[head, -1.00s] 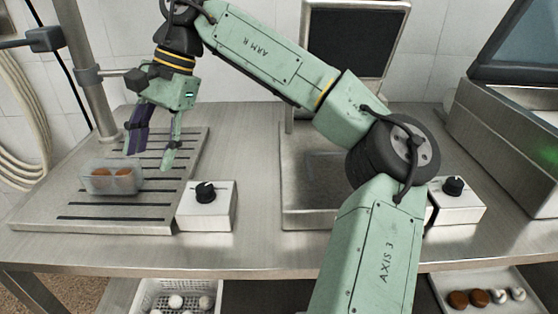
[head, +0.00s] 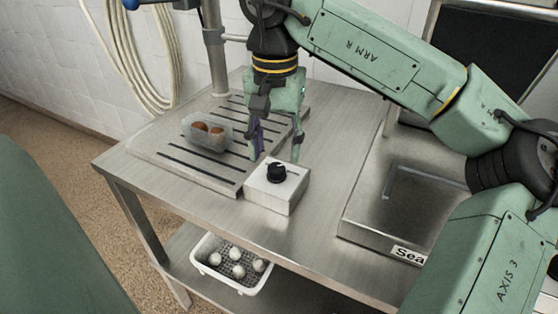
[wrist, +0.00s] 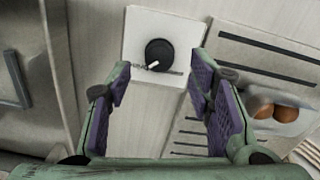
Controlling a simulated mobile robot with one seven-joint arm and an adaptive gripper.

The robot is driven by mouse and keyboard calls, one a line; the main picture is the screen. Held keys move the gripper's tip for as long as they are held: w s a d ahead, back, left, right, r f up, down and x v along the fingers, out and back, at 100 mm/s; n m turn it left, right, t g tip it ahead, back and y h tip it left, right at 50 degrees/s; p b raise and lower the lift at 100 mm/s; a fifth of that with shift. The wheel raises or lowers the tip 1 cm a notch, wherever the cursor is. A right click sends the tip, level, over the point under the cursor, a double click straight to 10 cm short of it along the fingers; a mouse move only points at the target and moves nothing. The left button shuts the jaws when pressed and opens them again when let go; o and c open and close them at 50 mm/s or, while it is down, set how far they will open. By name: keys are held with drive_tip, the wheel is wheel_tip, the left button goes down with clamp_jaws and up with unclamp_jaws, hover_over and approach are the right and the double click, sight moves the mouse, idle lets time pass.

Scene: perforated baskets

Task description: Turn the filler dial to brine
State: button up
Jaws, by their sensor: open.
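The filler dial is a black round knob (head: 276,172) on top of a white box (head: 270,194) at the right edge of the slotted tray. In the wrist view the knob (wrist: 159,55) has a white pointer mark aimed to the lower left, and small dark lettering beside it is too small to read. My gripper (head: 262,155) is open and empty, pointing down just behind the white box. In the wrist view its purple-padded fingers (wrist: 164,90) are spread, with the dial beyond and between their tips. I see no contact with the knob.
A slotted drip tray (head: 180,160) holds a clear container (head: 207,132) with brown eggs, left of my gripper. A steel machine (head: 375,215) stands to the right. A white perforated basket (head: 208,275) with several white balls sits on the shelf below. The table front is clear.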

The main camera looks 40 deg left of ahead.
sight(276, 166)
drive_tip(key=shift+f, duration=2.2)
drive_tip(key=shift+c, duration=0.3)
clamp_jaws()
